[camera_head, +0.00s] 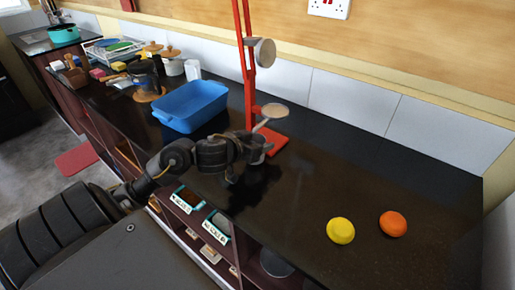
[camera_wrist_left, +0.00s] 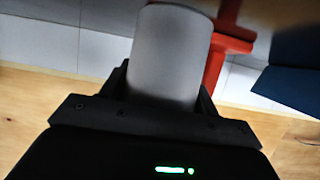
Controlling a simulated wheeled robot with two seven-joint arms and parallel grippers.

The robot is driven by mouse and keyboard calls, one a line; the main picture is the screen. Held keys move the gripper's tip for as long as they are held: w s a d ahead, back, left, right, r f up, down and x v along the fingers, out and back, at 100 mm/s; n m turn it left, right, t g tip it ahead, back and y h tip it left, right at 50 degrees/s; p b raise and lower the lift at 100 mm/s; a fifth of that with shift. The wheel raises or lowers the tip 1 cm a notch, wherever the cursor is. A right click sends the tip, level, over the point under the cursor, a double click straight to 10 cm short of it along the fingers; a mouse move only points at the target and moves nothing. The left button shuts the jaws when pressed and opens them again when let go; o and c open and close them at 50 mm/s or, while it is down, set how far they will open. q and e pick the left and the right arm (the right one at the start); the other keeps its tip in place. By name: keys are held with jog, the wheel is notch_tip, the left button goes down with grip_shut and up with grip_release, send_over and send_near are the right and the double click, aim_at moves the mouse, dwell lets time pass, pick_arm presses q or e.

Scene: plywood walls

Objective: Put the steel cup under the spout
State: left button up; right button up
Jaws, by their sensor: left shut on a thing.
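My left gripper (camera_head: 256,150) is shut on the steel cup, a plain grey cylinder that fills the upper middle of the left wrist view (camera_wrist_left: 170,55). In the head view the cup is small, dark and mostly hidden by the fingers. The gripper is over the dark counter, just in front of the red stand (camera_head: 249,75). The stand has a red base (camera_head: 274,142), a grey round head (camera_head: 263,53) high up and a pale round plate (camera_head: 274,111) lower down. I cannot make out a distinct spout. My right gripper is not in view.
A blue tub (camera_head: 192,105) stands left of the stand. A yellow round thing (camera_head: 341,231) and an orange one (camera_head: 393,224) lie at the right of the dark counter (camera_head: 335,170). Pots and a dish rack (camera_head: 113,48) crowd the far left.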

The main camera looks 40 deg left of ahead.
pick_arm(q)
jog(key=shift+f, duration=0.75)
jog(key=shift+r, duration=0.15)
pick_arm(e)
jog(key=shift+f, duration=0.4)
pick_arm(q)
jog(key=o, duration=1.1)
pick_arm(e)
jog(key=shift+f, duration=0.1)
